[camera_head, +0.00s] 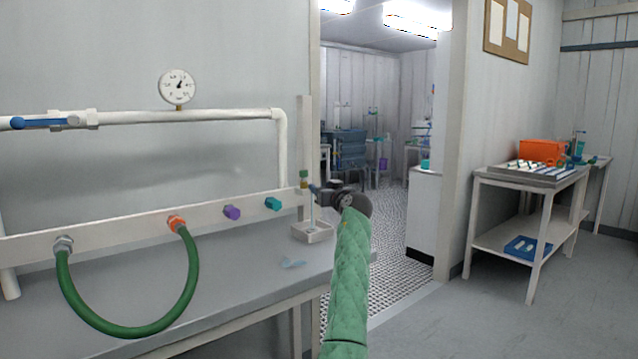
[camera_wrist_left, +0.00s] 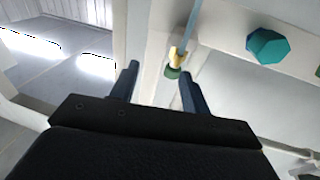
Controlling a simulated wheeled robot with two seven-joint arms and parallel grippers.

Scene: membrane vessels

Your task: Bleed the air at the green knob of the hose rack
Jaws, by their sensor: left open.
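The hose rack is a pale horizontal bar (camera_head: 120,227) above a grey bench. At its right end is a small brass fitting (camera_head: 304,183) with a green knob (camera_head: 303,173) on top. The left wrist view shows the green knob (camera_wrist_left: 171,72) and the brass fitting (camera_wrist_left: 177,54) close by. My left gripper (camera_head: 315,189) is beside the fitting at the rack's end. In the left wrist view its dark fingers (camera_wrist_left: 160,73) are open, with the knob showing between the fingertips, nearer the right one. I cannot tell whether a finger touches it. My right gripper is not in view.
A green hose (camera_head: 135,333) loops between grey and orange fittings. Purple (camera_head: 231,212) and teal (camera_head: 273,204) fittings are free. A clear tube (camera_head: 312,213) hangs over a small tray (camera_head: 325,236). A pressure gauge (camera_head: 178,87) sits on the upper pipe.

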